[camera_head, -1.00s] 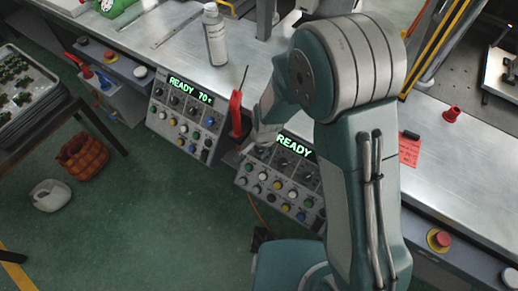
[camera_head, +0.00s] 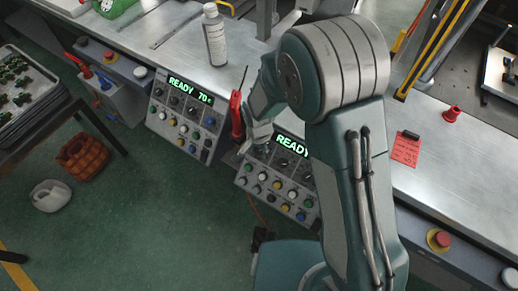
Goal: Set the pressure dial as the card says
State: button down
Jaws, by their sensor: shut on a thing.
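My gripper (camera_head: 254,146) is at the upper left of the right control panel (camera_head: 285,197), below my arm's wrist. It is shut on a dial there, mostly hidden by the fingers, so its setting cannot be read. The panel's green display reads "READY"; the rest of it is hidden behind my arm. Several knobs and coloured buttons show below the display. The red-orange card (camera_head: 405,150) lies on the bench right of my arm, under a small black clip. Its writing is too small to read.
A second control panel (camera_head: 184,120) to the left displays "READY 70" and a small mark. A red-handled tool (camera_head: 236,115) stands close to my gripper's left. A white bottle (camera_head: 215,40) stands on the bench. A wicker basket (camera_head: 83,157) and a white jug (camera_head: 50,196) are on the floor.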

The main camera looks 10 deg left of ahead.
jog(key=shift+s+a+n+g+h, duration=0.1)
jog(key=shift+n+g+h, duration=0.3)
jog(key=shift+n+h, duration=0.75)
jog(key=shift+h, duration=0.25)
jog(key=shift+c, duration=1.6)
grip_release()
jog(key=shift+f, duration=0.1)
jog(key=shift+a, duration=0.1)
jog(key=shift+r, duration=0.2)
jog(key=v, duration=1.1)
jog(key=shift+r, duration=0.25)
jog(key=shift+a, duration=0.1)
